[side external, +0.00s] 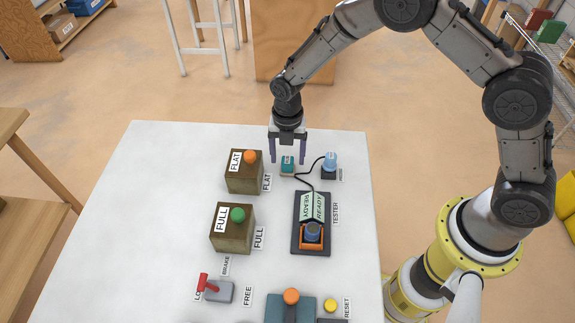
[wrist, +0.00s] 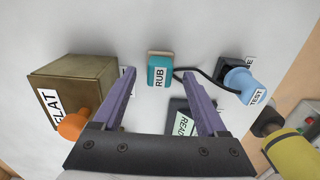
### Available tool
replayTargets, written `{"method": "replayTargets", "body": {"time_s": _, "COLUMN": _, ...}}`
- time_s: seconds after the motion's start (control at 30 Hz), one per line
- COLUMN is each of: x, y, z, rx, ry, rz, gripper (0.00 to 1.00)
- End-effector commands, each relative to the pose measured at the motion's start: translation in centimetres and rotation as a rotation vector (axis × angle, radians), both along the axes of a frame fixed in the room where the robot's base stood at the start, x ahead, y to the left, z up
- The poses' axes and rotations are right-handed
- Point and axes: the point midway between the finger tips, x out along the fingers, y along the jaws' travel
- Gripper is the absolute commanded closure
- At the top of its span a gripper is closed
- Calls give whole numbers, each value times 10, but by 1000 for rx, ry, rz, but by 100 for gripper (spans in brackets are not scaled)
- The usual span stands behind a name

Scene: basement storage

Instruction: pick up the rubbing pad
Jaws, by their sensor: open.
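The rubbing pad (side external: 287,171) is a small teal block on the white table, between the FLAT box and the light-blue probe. In the wrist view the pad (wrist: 168,62) carries a white RUB label and has a thin tan edge at its far side. My gripper (side external: 288,160) is open and empty, pointing down, with its two purple fingers on either side of the pad in the picture. In the wrist view my gripper (wrist: 160,74) has the pad framed between its spread fingertips. I cannot tell the exact height of the fingertips above the table.
The FLAT box (side external: 243,180) with an orange knob stands close left. The light-blue probe (side external: 330,160) sits in a black holder close right, its black cable running past the pad to the tester (side external: 324,245). The FULL box (side external: 231,238) stands nearer. The table's left side is clear.

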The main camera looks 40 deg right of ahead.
Motion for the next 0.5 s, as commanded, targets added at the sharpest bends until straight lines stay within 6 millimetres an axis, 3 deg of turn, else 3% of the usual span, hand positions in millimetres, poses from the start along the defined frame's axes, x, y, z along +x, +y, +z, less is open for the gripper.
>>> {"method": "replayTargets", "body": {"time_s": 0.17, "x": 0, "y": 0, "z": -19, "rx": 0, "ry": 0, "rz": 0, "gripper": 25}}
{"method": "replayTargets", "body": {"time_s": 0.43, "x": 0, "y": 0, "z": -21, "rx": 0, "ry": -1, "rz": 0, "gripper": 25}}
{"method": "replayTargets", "body": {"time_s": 0.5, "x": 0, "y": 0, "z": -21, "rx": 0, "ry": -1, "rz": 0, "gripper": 38}}
